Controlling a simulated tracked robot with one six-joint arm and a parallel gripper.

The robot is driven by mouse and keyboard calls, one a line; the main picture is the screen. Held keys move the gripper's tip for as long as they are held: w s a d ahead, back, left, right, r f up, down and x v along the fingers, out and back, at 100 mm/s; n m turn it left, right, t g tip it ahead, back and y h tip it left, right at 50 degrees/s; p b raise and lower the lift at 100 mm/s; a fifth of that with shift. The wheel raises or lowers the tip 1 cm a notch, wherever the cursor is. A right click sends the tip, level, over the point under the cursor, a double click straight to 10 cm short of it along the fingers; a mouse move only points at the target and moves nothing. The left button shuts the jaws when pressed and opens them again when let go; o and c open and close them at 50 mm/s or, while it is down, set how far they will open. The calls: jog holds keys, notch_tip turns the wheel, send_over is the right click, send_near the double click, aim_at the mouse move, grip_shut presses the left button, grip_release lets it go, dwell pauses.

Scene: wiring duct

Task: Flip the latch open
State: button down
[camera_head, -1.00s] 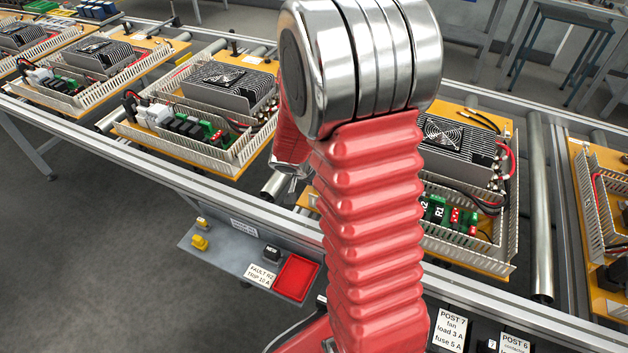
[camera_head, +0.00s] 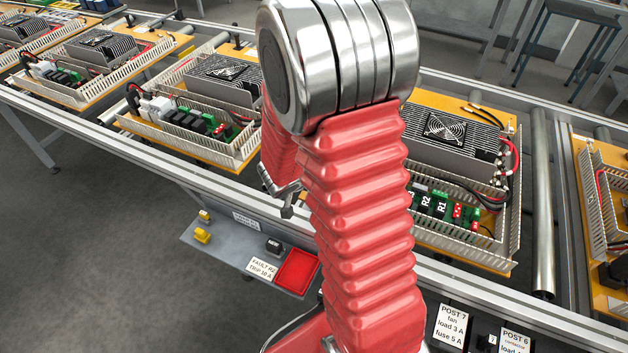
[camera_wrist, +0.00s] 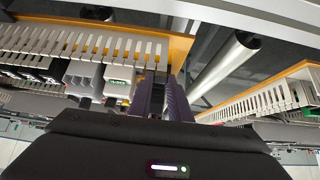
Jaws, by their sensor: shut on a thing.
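My gripper (camera_wrist: 165,98) shows in the wrist view as two dark fingers close together, at the end of a white slotted duct wall (camera_wrist: 85,45). They are shut on a small dark part (camera_wrist: 158,77); I cannot tell whether it is the latch. In the head view my gripper (camera_head: 287,203) hangs over the front rail of the conveyor, left of my red arm. The grip is too small to make out there. I cannot make out a latch for certain in either view.
A board with a fan heatsink (camera_head: 447,130) and green relays (camera_head: 440,205) stands partly behind my arm. Another ducted board (camera_head: 205,105) is to the left. Metal rollers (camera_head: 543,220) lie between boards. A red tray (camera_head: 297,270) sits on the shelf below the rail.

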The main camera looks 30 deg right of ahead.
jog(key=shift+s+f, duration=0.15)
jog(key=shift+s, duration=0.1)
jog(key=c, duration=1.9)
grip_release()
jog(key=shift+c, duration=0.2)
jog(key=o, duration=0.3)
jog(key=shift+w, duration=0.1)
jog(key=shift+r, duration=0.2)
jog(key=shift+a+r, duration=0.55)
jog(key=shift+r, duration=0.1)
jog(key=v, duration=1.2)
jog(key=shift+s, duration=0.25)
jog(key=shift+d+f, duration=0.1)
